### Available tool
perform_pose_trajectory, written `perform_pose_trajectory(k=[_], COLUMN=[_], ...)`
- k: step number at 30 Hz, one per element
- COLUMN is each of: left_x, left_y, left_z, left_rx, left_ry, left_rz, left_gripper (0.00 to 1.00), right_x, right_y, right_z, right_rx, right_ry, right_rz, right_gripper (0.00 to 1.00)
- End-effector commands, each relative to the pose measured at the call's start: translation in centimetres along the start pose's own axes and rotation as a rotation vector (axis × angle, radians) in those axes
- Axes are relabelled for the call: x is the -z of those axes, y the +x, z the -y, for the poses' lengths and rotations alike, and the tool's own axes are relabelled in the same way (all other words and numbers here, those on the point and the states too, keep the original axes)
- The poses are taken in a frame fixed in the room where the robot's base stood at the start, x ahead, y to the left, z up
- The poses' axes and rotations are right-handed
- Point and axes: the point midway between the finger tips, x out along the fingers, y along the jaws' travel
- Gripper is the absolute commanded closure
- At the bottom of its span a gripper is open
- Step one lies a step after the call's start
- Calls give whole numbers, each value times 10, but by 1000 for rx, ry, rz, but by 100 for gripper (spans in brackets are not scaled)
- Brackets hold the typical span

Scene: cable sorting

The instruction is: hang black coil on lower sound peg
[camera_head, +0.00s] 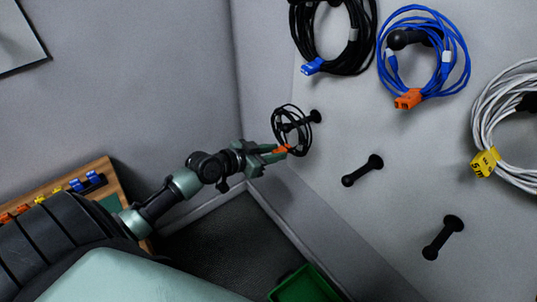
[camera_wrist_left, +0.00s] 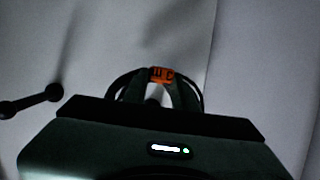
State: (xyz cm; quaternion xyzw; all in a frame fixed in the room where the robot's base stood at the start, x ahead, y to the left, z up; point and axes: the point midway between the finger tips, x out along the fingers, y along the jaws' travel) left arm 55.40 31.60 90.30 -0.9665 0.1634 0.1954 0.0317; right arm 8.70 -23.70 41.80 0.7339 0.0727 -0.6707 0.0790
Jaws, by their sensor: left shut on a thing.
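A small black coil (camera_head: 276,118) with an orange tag (camera_head: 283,149) is at the tip of my left gripper (camera_head: 276,153). The gripper is shut on the coil at its tagged lower side, and the loop stands up above the jaws. A black peg (camera_head: 315,117) on the wall overlaps the coil in the head view; I cannot tell whether the loop is around it or in front of it. In the left wrist view the orange tag (camera_wrist_left: 161,75) shows with black loops on both sides, and my gripper body hides the lower part. My right gripper is not in view.
Two empty black pegs, (camera_head: 362,171) and a lower one (camera_head: 443,238), stick out of the wall. Larger black (camera_head: 370,30), blue (camera_head: 465,65) and white (camera_head: 480,105) coils hang above and right. A green bin (camera_head: 305,285) stands below. A wooden board (camera_head: 105,170) is at left.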

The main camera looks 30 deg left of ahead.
Motion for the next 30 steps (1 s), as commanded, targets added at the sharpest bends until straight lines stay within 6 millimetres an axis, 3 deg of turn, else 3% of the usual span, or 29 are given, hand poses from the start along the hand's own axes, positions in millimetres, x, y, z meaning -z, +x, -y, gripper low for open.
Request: perform_pose_trajectory(k=[26, 30], left_x=[17, 7], left_y=[60, 67], left_z=[0, 0], left_rx=[1, 0], left_ry=[1, 2], left_rz=[-3, -1], left_gripper=[100, 100], right_x=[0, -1], right_y=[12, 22], right_z=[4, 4], right_rx=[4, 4], right_ry=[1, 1], right_rz=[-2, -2], right_gripper=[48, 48])
